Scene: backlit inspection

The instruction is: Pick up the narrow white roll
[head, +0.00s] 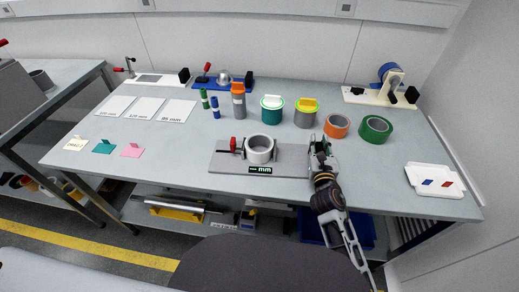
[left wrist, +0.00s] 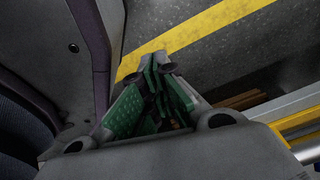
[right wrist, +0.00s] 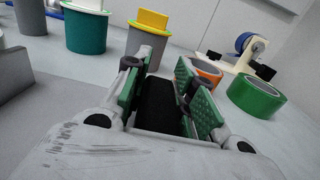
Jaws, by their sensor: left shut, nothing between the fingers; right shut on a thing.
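A white roll (head: 260,149), a short ring with a grey inside, stands upright on the grey measuring fixture (head: 230,180) near the table's front. My right gripper (head: 319,148) is at the fixture's right end, apart from the roll and to its right. In the right wrist view, a black block (right wrist: 160,104) shows between its green-padded fingers, and the gripper is shut on it. The roll is not clearly seen in that view. My left gripper (left wrist: 160,68) is shut and empty, above the floor; it does not show in the head view.
Behind the fixture stand a teal canister (head: 271,112), a grey canister (head: 305,115), an orange roll (head: 327,126) and a green roll (head: 376,129). A red clamp (head: 233,143) is left of the white roll. A white tray (head: 420,171) lies far right.

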